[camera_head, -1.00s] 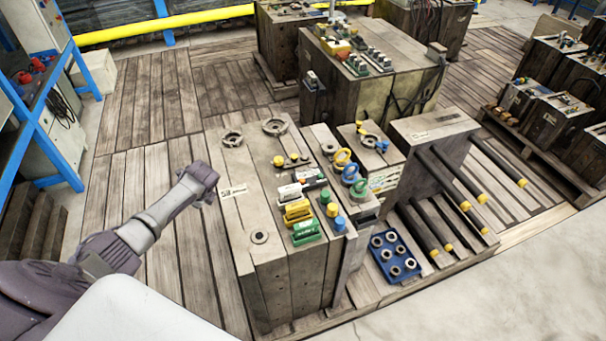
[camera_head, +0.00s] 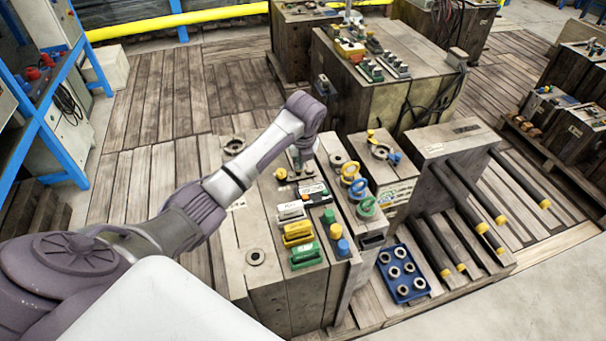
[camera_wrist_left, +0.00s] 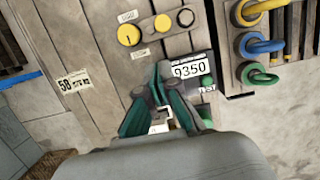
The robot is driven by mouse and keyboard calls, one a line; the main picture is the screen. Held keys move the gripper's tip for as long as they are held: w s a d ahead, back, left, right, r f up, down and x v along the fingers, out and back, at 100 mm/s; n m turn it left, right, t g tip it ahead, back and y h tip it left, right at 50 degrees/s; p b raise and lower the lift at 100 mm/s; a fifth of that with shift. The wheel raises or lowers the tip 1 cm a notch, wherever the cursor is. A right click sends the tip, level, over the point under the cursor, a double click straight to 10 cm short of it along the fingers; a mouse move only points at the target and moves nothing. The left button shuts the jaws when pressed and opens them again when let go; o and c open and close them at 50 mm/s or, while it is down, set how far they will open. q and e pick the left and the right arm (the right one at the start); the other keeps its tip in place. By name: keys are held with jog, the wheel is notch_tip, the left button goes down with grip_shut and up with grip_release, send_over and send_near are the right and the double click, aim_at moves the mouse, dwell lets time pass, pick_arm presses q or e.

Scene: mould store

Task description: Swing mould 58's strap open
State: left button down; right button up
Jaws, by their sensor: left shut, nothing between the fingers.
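Mould 58 (camera_head: 235,275) is a large wooden-looking block at the centre of the head view. Its tag reading 58 (camera_wrist_left: 72,82) shows at left in the left wrist view. Yellow round fittings (camera_wrist_left: 130,35) with small labels sit on its top, beyond my fingertips. I cannot pick out the strap for certain. My left gripper (camera_head: 302,165) is over the mould's top; its teal fingers (camera_wrist_left: 162,72) are shut and empty, beside a black-and-white counter reading 9350 (camera_wrist_left: 189,67). Whether the fingertips touch anything is unclear. My right gripper is not in view.
White, yellow and green handled fittings (camera_head: 298,232) stand along the mould's top, near my gripper. Yellow, blue and green rings (camera_head: 358,189) stand to the right. A blue tray (camera_head: 402,273) and yellow-tipped bars (camera_head: 475,215) lie farther right. Plank floor (camera_head: 150,120) is clear at back left.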

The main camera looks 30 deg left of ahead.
aim_at(296, 185)
pick_arm(q)
jog(key=shift+s+f, duration=0.1)
jog(key=shift+s, duration=0.15)
jog(key=x, duration=0.9)
jog(key=shift+w+f+b, duration=0.1)
jog(key=shift+f+b, duration=0.2)
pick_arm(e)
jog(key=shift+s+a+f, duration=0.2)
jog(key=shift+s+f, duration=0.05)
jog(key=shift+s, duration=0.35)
